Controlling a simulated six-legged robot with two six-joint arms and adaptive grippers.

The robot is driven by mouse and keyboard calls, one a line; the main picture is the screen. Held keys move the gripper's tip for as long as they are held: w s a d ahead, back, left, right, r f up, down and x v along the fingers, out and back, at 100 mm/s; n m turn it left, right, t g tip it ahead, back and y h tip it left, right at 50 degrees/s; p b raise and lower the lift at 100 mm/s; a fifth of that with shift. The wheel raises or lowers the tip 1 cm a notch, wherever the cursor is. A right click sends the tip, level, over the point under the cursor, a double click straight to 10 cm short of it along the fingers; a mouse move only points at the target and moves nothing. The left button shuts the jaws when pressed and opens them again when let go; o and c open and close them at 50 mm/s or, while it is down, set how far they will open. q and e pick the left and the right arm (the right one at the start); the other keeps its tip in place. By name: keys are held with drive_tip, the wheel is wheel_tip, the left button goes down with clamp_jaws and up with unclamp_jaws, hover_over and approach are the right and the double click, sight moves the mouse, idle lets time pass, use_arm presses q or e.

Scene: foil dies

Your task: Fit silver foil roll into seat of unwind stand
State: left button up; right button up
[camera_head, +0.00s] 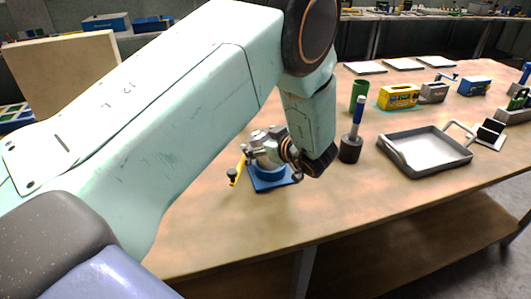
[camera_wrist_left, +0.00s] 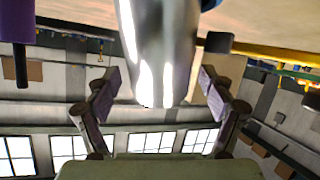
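My left gripper (camera_head: 268,150) is low over the front middle of the table, at the unwind stand. In the left wrist view, a shiny silver foil roll (camera_wrist_left: 157,50) runs down from the top edge between the two fingers. Whether the roll is in the seat cannot be seen. My right gripper is not in view.
A dark cylinder with a blue handle (camera_head: 354,130) and a green cup (camera_head: 359,96) stand right of the gripper. A grey tray (camera_head: 430,170) lies further right. A yellow box (camera_head: 398,97) is behind. The table front is clear.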

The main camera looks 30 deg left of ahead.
use_arm(q)
drive_tip(key=c, duration=1.5)
wheel_tip(320, 180, up, 9)
drive_tip(key=shift+r+p, duration=0.15)
drive_tip(key=shift+p, duration=0.45)
drive_tip(key=shift+r, duration=0.25)
drive_tip(key=shift+f+y+b, duration=0.4)
drive_tip(key=shift+f+b, duration=0.05)
drive_tip(key=shift+f, duration=0.2)
